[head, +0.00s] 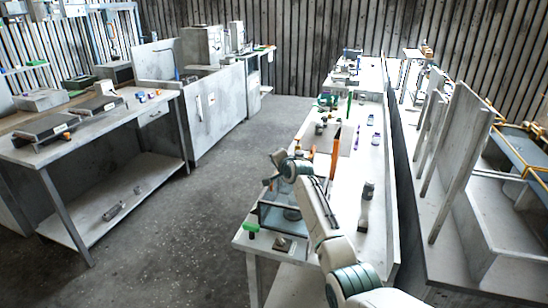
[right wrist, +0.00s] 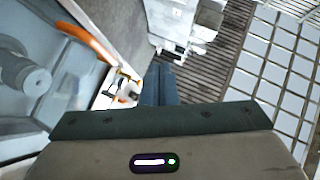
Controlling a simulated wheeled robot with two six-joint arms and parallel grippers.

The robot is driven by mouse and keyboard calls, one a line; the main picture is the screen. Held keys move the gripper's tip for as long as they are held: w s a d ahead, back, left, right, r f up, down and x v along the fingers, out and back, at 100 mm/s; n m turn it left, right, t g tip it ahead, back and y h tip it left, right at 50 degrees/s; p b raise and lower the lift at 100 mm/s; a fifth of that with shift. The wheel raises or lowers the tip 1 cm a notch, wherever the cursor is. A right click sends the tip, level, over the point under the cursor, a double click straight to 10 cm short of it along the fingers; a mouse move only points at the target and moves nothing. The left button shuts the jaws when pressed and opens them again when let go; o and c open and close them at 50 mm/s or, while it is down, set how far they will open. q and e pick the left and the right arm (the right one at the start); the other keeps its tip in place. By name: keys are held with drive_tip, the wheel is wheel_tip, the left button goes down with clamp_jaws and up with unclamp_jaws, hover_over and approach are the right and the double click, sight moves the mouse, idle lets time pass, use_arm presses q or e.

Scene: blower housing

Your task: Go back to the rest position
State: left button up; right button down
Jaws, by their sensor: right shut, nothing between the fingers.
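My right arm reaches in from the bottom right of the head view, over the near end of the white bench (head: 378,222). My right gripper shows in the right wrist view (right wrist: 159,84), where its dark fingers are together with nothing between them. In the head view the gripper end is small and partly hidden by the arm's own links. A clear-walled box (head: 272,216) with a dark frame stands on the bench under the arm. My left gripper is in neither view.
A bottle-like item (head: 368,190) stands on the bench right of my arm. A green-topped item (head: 251,228) is at the bench's near left corner. An upright orange piece (head: 334,158) stands beyond the arm. The floor aisle (head: 185,225) to the left is clear.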

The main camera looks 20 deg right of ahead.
drive_tip(key=s+a+r+b, duration=0.1)
drive_tip(key=s+a+r, duration=0.1)
drive_tip(key=s+r, duration=0.2)
drive_tip(key=s+d+f+n+g+h, duration=0.1)
drive_tip(key=s+d+f+n+g, duration=0.15)
drive_tip(key=s+f, duration=1)
drive_tip(key=s+d+f+n+g+h, duration=0.1)
drive_tip(key=s+f+n+g, duration=0.25)
drive_tip(key=s+f, duration=0.85)
drive_tip(key=s+d+r+n+g, duration=0.15)
drive_tip(key=s+n+g, duration=0.4)
drive_tip(key=s, duration=3.15)
wheel_tip(320, 180, down, 33)
drive_tip(key=d+n+b, duration=0.2)
drive_tip(key=d, duration=0.1)
drive_tip(key=s+f+g+b, duration=0.1)
drive_tip(key=s+f, duration=1.7)
drive_tip(key=shift+s+d+f+m+h, duration=0.35)
drive_tip(key=shift+s+d+f+h, duration=0.05)
